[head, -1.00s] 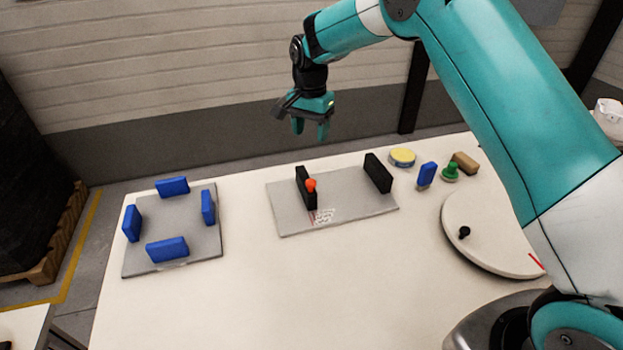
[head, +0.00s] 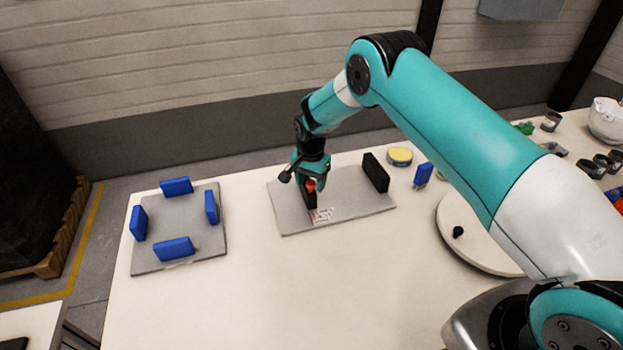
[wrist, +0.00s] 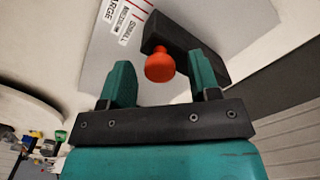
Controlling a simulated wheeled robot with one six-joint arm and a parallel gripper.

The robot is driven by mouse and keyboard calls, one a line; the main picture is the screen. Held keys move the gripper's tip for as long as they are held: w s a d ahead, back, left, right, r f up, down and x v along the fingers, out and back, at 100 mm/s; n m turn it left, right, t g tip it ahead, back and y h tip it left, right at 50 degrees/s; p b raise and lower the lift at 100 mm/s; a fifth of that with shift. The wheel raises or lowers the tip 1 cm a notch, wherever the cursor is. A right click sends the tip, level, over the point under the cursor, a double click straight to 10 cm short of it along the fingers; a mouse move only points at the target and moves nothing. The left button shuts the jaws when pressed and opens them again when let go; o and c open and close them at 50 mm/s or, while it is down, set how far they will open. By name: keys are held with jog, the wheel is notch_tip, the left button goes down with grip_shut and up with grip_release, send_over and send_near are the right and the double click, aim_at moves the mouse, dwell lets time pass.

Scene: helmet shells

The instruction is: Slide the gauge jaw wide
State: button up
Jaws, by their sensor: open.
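The gauge plate (head: 283,219) is a flat grey plate on the table. A black sliding jaw (head: 310,201) with an orange knob (head: 310,185) stands on its left part, and a second black jaw (head: 376,172) stands at its right end. My gripper (head: 312,186) is down at the sliding jaw. In the wrist view, the orange knob (wrist: 160,65) sits between the two open teal fingers of my gripper (wrist: 162,85), with gaps showing on both sides. The scale (wrist: 128,17) reads LARGE, MEDIUM, SMALL beside the jaw.
A grey plate (head: 183,230) with several blue blocks lies at the left. The front table is clear.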

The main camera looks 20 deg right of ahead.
jog(key=shift+c, duration=0.2)
grip_shut()
jog(key=a+b, duration=0.3)
jog(key=a, duration=0.3)
jog(key=shift+r+b, duration=0.1)
jog(key=shift+b, duration=0.3)
jog(key=shift+o, duration=0.2)
grip_release()
jog(key=shift+a, duration=0.1)
jog(key=shift+d, duration=0.2)
notch_tip(320, 180, up, 17)
jog(key=b, duration=0.3)
jog(key=shift+r+b, duration=0.15)
jog(key=shift+b, duration=0.25)
